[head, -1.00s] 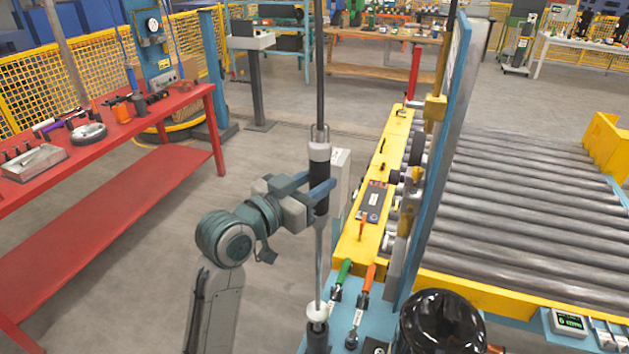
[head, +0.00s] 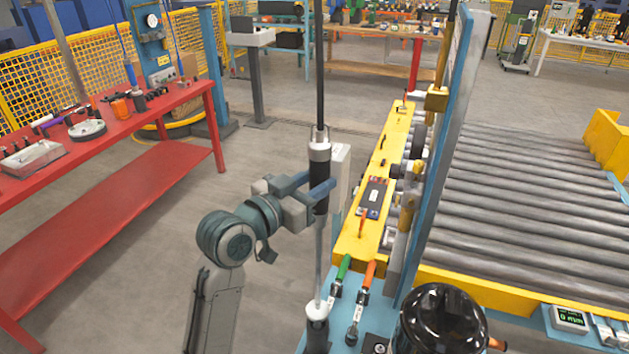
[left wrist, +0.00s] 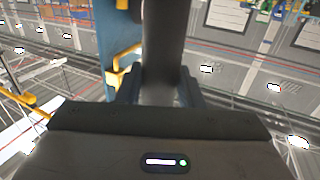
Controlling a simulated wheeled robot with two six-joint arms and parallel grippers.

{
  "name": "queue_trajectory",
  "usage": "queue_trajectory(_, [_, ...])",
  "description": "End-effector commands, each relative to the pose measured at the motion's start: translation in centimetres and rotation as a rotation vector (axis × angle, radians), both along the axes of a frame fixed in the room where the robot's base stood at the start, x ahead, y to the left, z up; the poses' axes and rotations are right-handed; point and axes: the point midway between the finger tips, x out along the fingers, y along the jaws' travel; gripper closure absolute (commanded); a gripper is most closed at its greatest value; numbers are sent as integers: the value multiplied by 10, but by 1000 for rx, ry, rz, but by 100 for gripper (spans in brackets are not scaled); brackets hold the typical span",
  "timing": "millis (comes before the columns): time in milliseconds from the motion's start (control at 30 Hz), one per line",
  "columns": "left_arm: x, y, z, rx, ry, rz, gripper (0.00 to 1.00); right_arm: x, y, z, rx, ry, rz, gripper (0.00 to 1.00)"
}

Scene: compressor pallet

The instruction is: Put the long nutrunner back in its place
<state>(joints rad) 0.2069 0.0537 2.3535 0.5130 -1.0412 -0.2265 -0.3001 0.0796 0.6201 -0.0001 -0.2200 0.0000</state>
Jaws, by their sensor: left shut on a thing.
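The long nutrunner (head: 319,165) is upright in the middle of the head view, with a silver collar, a black grip and a thin shaft below. A dark hose or cable runs up from its top. My left gripper (head: 318,192) is shut on its black grip. The shaft's lower end meets a white ring over a dark cylindrical holder (head: 317,335) at the blue bench edge; I cannot tell how deep it sits. In the left wrist view the dark nutrunner body (left wrist: 165,45) stands between the fingers. My right gripper is not in view.
Green-handled (head: 341,270) and orange-handled (head: 367,276) tools stand right beside the holder. A glossy black compressor (head: 438,325) is close at the right. A blue post (head: 437,150) and yellow rail (head: 365,215) border the roller conveyor (head: 530,200). A red table (head: 110,180) stands left.

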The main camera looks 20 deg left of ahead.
Motion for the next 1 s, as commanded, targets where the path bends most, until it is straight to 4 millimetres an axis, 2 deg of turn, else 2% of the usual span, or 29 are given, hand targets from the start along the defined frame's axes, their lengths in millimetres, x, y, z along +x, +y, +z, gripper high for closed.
queue_trajectory(1000, [0, 0, -16, -2, -5, 0, 100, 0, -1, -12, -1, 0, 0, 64])
